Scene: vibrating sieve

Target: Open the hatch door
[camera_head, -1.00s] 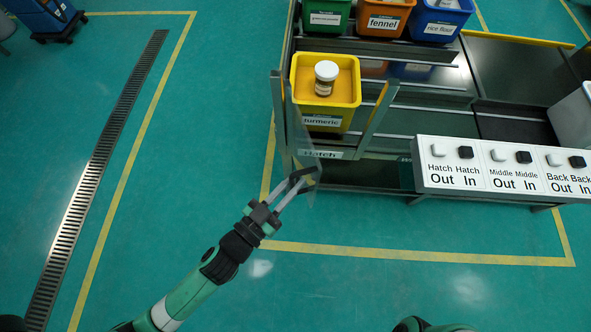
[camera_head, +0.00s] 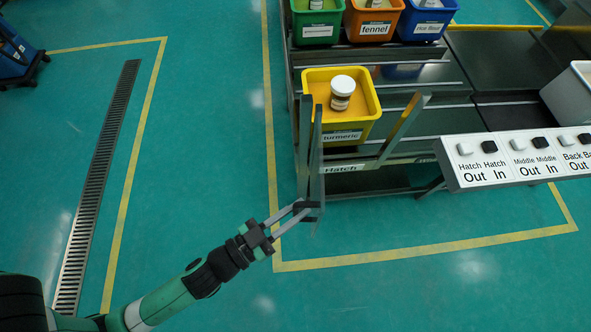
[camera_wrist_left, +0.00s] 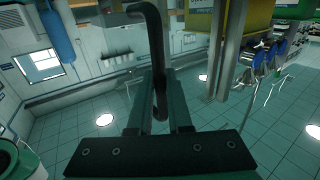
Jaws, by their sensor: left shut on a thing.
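The hatch door (camera_head: 316,150) is a thin clear panel at the left front of the metal rack, seen nearly edge-on and standing out from the opening. Its dark handle shows as a bent bar in the left wrist view (camera_wrist_left: 155,45). My left gripper (camera_head: 306,210) is shut on the handle at the door's near lower end. In the left wrist view the fingers (camera_wrist_left: 159,100) close around the bar. My right gripper is not in view.
A yellow turmeric bin (camera_head: 343,125) with a jar (camera_head: 342,92) sits behind the hatch opening. A white button panel (camera_head: 520,158) is to the right. Green (camera_head: 316,30), orange (camera_head: 372,27) and blue (camera_head: 427,25) bins stand behind.

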